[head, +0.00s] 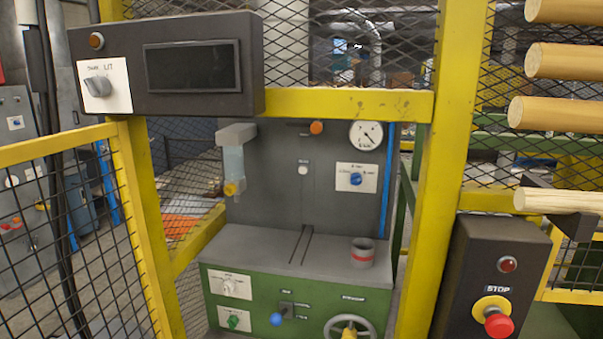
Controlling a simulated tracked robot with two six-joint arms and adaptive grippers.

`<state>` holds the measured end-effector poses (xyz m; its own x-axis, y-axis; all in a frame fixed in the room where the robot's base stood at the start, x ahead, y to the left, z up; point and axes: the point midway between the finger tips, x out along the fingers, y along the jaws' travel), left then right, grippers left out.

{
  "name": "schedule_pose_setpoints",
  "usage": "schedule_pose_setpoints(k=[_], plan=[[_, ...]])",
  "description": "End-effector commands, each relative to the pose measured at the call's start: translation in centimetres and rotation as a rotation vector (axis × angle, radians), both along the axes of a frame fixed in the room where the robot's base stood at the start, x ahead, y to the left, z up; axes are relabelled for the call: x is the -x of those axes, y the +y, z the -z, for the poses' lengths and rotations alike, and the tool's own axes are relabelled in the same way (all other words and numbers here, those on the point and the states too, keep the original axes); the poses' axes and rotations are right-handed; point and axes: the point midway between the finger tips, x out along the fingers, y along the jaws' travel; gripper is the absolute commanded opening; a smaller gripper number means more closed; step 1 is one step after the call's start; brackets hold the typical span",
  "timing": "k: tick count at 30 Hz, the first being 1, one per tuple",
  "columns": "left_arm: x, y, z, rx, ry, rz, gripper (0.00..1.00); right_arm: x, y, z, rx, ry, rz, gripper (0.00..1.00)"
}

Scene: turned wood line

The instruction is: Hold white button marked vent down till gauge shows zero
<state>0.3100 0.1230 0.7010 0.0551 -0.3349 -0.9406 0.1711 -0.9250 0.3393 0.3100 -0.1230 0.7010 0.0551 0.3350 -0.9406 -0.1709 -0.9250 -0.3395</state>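A small white button (303,170) sits on the upright grey panel (270,195), left of centre. A small label shows by it, too small to read. A round white gauge (366,134) with a dark needle is at the panel's upper right. The needle seems to slant down to the right, off any mark I can read. Neither of my grippers is in view, and nothing touches the button.
Yellow posts (448,150) and a crossbar (340,104) frame the panel. A grey ledge (250,245) below carries a grey cup (362,253) with a red band. A black box with a red stop button (498,325) stands right. A dark display box (180,68) hangs upper left.

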Motion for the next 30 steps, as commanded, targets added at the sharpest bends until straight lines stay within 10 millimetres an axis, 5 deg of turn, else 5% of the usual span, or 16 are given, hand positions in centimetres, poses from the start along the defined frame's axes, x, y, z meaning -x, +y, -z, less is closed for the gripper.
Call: schedule_pose_setpoints(k=[21, 30], plan=[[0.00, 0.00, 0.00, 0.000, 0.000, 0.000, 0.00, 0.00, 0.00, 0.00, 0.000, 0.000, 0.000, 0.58], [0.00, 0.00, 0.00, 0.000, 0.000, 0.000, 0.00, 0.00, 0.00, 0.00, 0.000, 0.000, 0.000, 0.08]])
